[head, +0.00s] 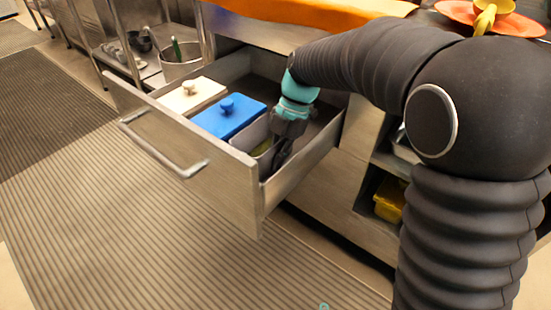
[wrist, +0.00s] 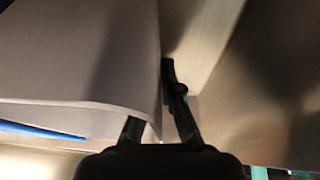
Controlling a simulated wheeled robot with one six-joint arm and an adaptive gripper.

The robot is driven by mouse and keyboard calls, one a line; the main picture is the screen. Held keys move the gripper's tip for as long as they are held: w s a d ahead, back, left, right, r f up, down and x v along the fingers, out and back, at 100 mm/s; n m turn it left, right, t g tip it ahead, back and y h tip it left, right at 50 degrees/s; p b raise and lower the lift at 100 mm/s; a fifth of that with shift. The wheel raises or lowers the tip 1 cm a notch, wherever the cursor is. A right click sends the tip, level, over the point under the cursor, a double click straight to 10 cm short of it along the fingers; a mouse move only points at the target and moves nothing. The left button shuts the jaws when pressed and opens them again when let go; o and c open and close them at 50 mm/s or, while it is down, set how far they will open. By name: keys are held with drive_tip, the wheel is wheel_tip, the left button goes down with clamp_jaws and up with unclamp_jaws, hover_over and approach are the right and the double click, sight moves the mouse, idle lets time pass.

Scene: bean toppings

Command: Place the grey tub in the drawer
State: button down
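The drawer (head: 225,180) is pulled open. The grey tub (head: 250,133), pale and open-topped with something green inside, is at the drawer's right end, beside the blue-lidded container (head: 229,117). I cannot tell if it touches the drawer floor. My gripper (head: 280,158) points down at the tub's right side. In the wrist view, the tub's wall (wrist: 85,60) fills the left. My gripper (wrist: 158,95) straddles the wall: one finger passes behind the rim and is partly hidden, the other lies along the outside. The fingers converge and look closed on the wall.
A white-lidded container (head: 192,95) stands left of the blue one. The drawer's right side wall (head: 300,160) is close to my gripper. A shelf with a metal pot (head: 181,62) is at the back left. A yellow container (head: 389,199) sits on a lower shelf at right.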

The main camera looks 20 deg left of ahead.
drive_tip(key=shift+f, duration=0.1)
drive_tip(key=c, duration=1.3)
unclamp_jaws()
drive_tip(key=shift+p+v, duration=0.6)
drive_tip(key=shift+v, duration=3.3)
